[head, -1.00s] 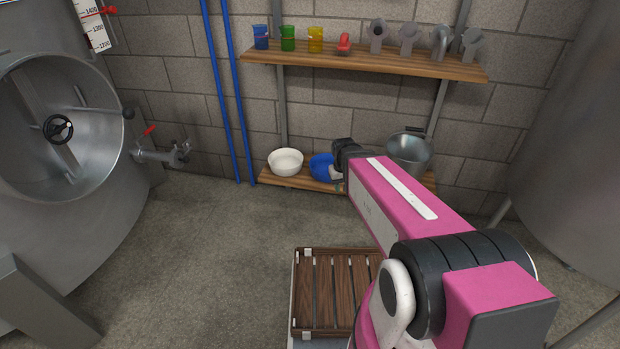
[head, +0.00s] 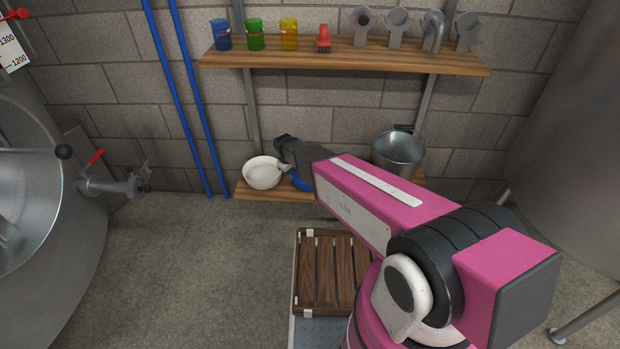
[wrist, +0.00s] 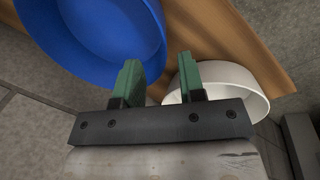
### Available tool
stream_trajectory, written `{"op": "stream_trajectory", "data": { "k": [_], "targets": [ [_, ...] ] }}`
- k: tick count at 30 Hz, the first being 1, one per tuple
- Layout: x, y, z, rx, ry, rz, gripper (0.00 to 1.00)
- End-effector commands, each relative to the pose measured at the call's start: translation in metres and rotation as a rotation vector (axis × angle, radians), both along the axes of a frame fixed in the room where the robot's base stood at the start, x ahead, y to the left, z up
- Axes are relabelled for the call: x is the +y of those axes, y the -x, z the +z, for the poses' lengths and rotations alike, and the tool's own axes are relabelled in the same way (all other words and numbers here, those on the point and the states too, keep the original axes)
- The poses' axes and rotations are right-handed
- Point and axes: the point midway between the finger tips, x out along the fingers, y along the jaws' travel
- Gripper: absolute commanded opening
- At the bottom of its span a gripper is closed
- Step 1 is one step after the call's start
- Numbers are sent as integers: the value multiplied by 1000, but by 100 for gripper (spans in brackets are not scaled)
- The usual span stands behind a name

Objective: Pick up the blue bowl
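The blue bowl (head: 301,183) is on the lower wooden shelf in the head view, mostly hidden behind my arm. In the wrist view the blue bowl (wrist: 100,35) fills the upper left, seen from above its open top. My gripper (wrist: 160,82) has its two green fingers apart with nothing visible between them. The left finger overlaps the bowl's rim in that view; I cannot tell if it touches. In the head view the fingertips are hidden by my arm.
A white bowl (head: 262,174) stands left of the blue bowl; it shows behind the right finger in the wrist view (wrist: 240,85). A metal bucket (head: 398,152) stands to the right. The upper shelf (head: 340,57) holds cups and fittings. A slatted wooden crate (head: 297,270) is in front.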

Motion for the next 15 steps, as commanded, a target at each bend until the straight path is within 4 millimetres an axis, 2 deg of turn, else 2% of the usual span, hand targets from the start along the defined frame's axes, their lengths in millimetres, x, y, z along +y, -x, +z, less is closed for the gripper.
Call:
{"op": "stream_trajectory", "data": {
  "k": [1,8,15],
  "targets": [
    [-1,-2,-8,1,1,0,36],
    [-3,-3,-22,1,1,-1,36],
    [-6,-8,-54,1,1,-1,36]
  ]
}}
